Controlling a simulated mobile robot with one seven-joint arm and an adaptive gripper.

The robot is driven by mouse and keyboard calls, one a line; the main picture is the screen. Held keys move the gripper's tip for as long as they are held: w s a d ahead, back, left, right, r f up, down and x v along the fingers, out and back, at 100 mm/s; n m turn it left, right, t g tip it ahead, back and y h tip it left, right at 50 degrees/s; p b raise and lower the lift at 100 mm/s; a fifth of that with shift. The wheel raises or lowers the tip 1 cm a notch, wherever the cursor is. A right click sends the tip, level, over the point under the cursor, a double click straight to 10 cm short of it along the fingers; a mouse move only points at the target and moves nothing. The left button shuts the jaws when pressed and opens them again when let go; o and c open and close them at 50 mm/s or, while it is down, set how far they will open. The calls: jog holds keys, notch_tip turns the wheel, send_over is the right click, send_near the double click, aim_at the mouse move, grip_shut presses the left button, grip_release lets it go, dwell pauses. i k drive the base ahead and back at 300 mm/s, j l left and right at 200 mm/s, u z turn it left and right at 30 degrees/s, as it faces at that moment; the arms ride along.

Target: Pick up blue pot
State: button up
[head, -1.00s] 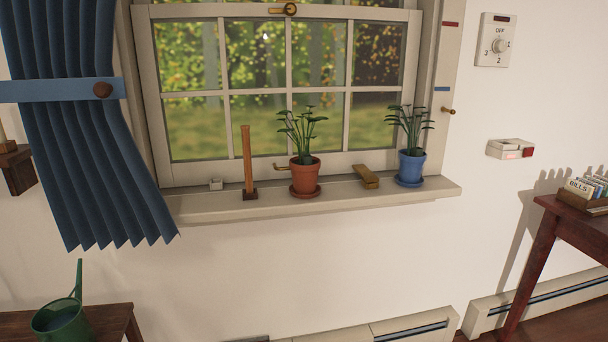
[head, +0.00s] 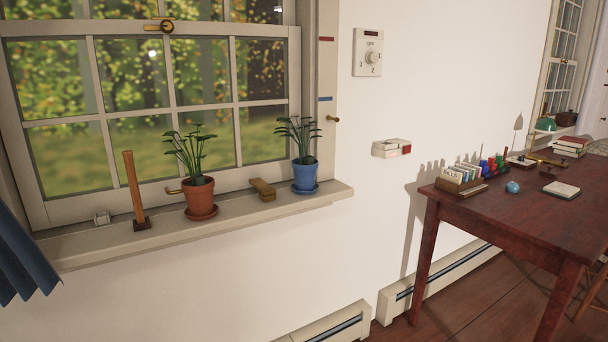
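The blue pot (head: 306,176) stands upright on a blue saucer near the right end of the window sill (head: 120,246). A leafy green plant (head: 297,133) grows in it. A terracotta pot (head: 200,194) with a similar plant stands to its left on its own saucer. A small brass-coloured block (head: 262,189) lies on the sill between the two pots. My gripper does not show in the head view.
A wooden stick on a dark base (head: 135,190) stands left on the sill. A dark red table (head: 500,215) with a card box (head: 462,180), books and small items is at right. Wall below the sill is clear down to the baseboard heater (head: 335,325).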

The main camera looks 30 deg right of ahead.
aim_at(305, 168)
jog(key=i+l+z, duration=0.3)
jog(key=l, duration=0.15)
jog(key=i+l+z, duration=0.15)
jog(key=l+z, duration=0.2)
jog(key=i+l+z, duration=0.3)
jog(key=l, duration=0.15)
jog(key=i+j+z, duration=0.2)
jog(key=i+j, duration=0.2)
jog(key=j, duration=0.1)
